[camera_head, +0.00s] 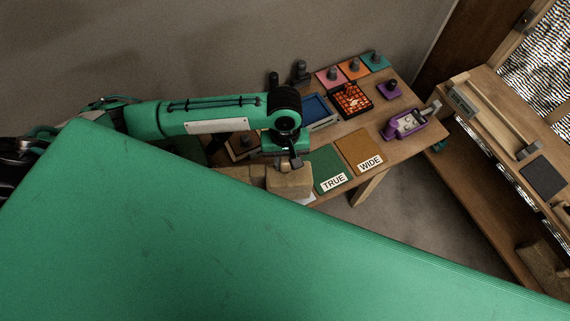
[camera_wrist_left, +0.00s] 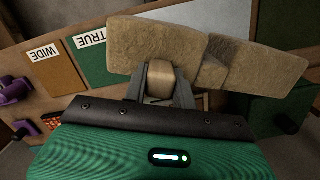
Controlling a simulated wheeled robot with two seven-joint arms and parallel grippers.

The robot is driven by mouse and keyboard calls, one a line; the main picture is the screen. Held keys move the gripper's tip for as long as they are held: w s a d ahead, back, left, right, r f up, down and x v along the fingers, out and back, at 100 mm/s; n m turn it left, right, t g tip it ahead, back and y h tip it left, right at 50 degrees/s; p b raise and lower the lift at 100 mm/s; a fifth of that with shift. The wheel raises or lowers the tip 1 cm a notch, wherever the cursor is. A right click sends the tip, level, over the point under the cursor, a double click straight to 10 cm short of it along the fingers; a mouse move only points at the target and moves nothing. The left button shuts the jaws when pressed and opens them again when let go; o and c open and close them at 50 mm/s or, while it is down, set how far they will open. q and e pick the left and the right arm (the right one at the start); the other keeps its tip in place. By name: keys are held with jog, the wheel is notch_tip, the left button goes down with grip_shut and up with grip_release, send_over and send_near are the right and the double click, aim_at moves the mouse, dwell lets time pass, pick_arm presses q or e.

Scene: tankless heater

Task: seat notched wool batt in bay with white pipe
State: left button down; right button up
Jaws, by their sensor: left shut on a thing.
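My left gripper (camera_head: 295,163) is shut on a tan, rough wool batt (camera_head: 290,182) at the front edge of the far table. In the left wrist view the gripper's fingers (camera_wrist_left: 160,78) close on a pale tan block at the batt's side. The batt (camera_wrist_left: 150,42) lies across that view, with a step or notch right of the fingers and a further tan section (camera_wrist_left: 265,72) beyond. I cannot tell whether that section is the same piece. The bay with the white pipe is not identifiable. My right gripper is not in view.
The table holds a green TRUE mat (camera_head: 326,165), a brown WIDE mat (camera_head: 360,150), a blue tray (camera_head: 317,110), a black tray with orange grid (camera_head: 350,100) and a purple holder (camera_head: 408,124). A wooden bench (camera_head: 490,150) stands right, another tan block (camera_head: 541,262) low beside it.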

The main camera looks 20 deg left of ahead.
pick_arm(q)
jog(key=shift+f+p, duration=0.45)
jog(key=shift+f, duration=1.7)
jog(key=c, duration=1.1)
grip_release()
jog(key=shift+f, duration=0.1)
